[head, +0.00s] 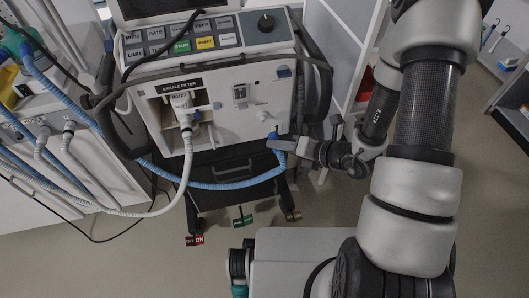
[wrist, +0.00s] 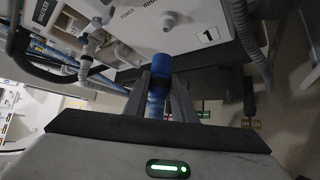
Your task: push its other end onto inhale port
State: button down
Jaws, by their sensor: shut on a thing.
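A blue corrugated hose (head: 222,186) runs from the left, dips below the ventilator front (head: 225,100) and curves up to my gripper (head: 285,147). My gripper is shut on the hose's blue end cuff, just below the panel's lower right corner. In the wrist view, the cuff (wrist: 163,66) stands between my fingers (wrist: 160,92) with its open end toward the white panel. A pale round port (wrist: 167,18) sits on the panel beyond the cuff, below partly cut-off lettering. The cuff looks apart from it; the head view does not show the gap clearly.
A white hose (head: 186,155) hangs from the exhale filter (head: 183,100) in the panel's recess, left of my gripper. A dark drawer (head: 234,168) and tagged casters (head: 243,217) lie below. A grey corrugated tube (wrist: 250,45) hangs at right in the wrist view.

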aim_at(272, 133)
jog(key=shift+a+f, duration=0.5)
jog(key=shift+f, duration=0.15)
jog(key=shift+w+a, duration=0.25)
jog(key=shift+w, duration=0.7)
jog(key=shift+w+a, duration=0.25)
jog(key=shift+w, duration=0.65)
jog(key=shift+w+a, duration=0.25)
jog(key=shift+w, duration=0.7)
jog(key=shift+w+a+r+p, duration=0.1)
jog(key=shift+w+a+p, duration=0.1)
jog(key=shift+w, duration=0.55)
jog(key=shift+w+a+r+p, duration=0.1)
jog(key=shift+w+a+p, duration=0.1)
jog(key=shift+w, duration=0.5)
jog(key=c, duration=1.4)
grip_release()
jog(key=shift+f, duration=0.1)
jog(key=p+v, duration=0.3)
jog(key=v, duration=1.4)
jog(key=shift+s+d, duration=0.1)
jog(key=shift+d, duration=0.15)
